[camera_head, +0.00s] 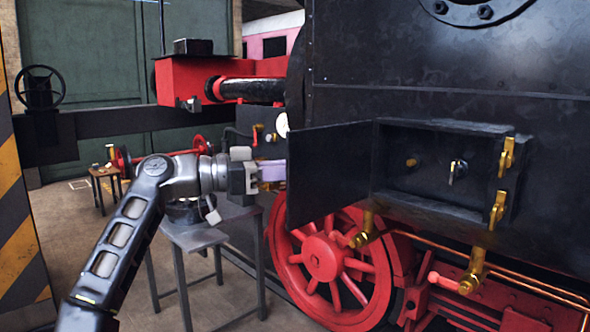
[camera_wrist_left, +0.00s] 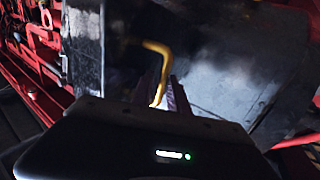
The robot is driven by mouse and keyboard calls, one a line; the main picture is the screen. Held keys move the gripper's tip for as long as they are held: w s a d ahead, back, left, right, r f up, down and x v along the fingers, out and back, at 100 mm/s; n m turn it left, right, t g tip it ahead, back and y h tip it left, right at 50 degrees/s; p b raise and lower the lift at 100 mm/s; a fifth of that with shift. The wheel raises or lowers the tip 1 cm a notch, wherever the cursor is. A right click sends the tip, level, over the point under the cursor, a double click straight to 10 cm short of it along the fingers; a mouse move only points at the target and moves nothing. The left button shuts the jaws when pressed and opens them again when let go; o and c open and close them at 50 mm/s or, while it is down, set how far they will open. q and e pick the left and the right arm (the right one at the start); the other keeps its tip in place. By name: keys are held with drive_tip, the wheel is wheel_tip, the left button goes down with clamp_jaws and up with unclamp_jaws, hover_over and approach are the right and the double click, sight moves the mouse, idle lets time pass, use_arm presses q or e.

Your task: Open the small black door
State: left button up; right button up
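The small black door (camera_head: 330,172) stands swung wide open to the left of its black box (camera_head: 430,165), on the side of the dark locomotive. My left gripper (camera_head: 272,172) is at the door's free left edge, partly hidden by it. My right gripper is not in view.
Brass latches (camera_head: 502,180) stick out at the box's right side. A red spoked wheel (camera_head: 325,260) is below the door. A grey metal table (camera_head: 195,236) stands under my left forearm. Open floor lies at the lower left.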

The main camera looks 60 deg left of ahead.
use_arm(q)
drive_tip(key=shift+s, duration=0.1)
drive_tip(key=v, duration=0.7)
drive_tip(key=shift+s+b, duration=0.3)
drive_tip(key=shift+b, duration=0.15)
drive_tip(key=shift+a, duration=0.1)
